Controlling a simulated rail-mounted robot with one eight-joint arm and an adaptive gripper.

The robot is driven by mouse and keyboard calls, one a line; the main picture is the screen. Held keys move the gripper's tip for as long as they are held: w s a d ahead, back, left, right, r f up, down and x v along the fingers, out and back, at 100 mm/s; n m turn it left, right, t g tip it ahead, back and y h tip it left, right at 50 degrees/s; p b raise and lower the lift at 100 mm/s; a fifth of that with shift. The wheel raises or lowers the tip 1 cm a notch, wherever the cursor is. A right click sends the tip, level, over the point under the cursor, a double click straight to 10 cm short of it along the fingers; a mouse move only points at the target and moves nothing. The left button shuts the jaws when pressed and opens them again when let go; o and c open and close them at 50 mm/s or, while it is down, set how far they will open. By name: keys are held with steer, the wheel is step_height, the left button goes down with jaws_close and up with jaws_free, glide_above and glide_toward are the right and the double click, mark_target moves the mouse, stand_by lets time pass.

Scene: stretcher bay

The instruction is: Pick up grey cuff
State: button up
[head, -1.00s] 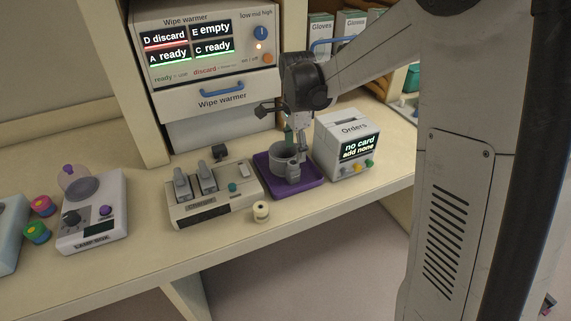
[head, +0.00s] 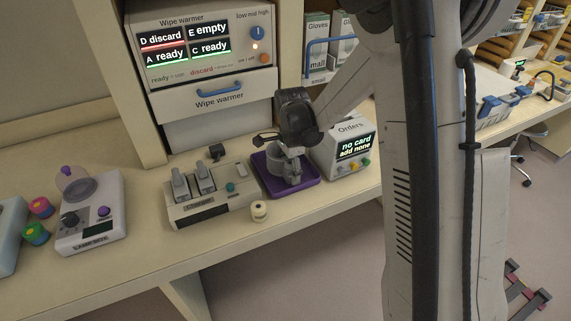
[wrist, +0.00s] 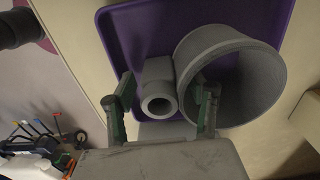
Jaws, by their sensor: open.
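The grey cuff (head: 275,163) is a wide ring with a short hollow stub on its side. It rests in the purple tray (head: 312,182) on the counter. In the wrist view the ring of the cuff (wrist: 270,88) is at right, and the stub lies left of it. My gripper (head: 292,166) is low over the tray, in front of the cuff. In the wrist view my open gripper (wrist: 165,84) has its fingers on either side of the stub. The right finger overlaps the ring's near edge; whether either finger touches is unclear.
The white Orders box (head: 352,148) stands close right of the tray. A grey device with two upright levers (head: 215,200) is at left, with a small cream spool (head: 259,211) in front. The wipe warmer (head: 205,50) stands behind. Open counter lies along the front edge.

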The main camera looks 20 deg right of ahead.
steer(key=c, duration=1.2)
steer(key=shift+r, duration=0.1)
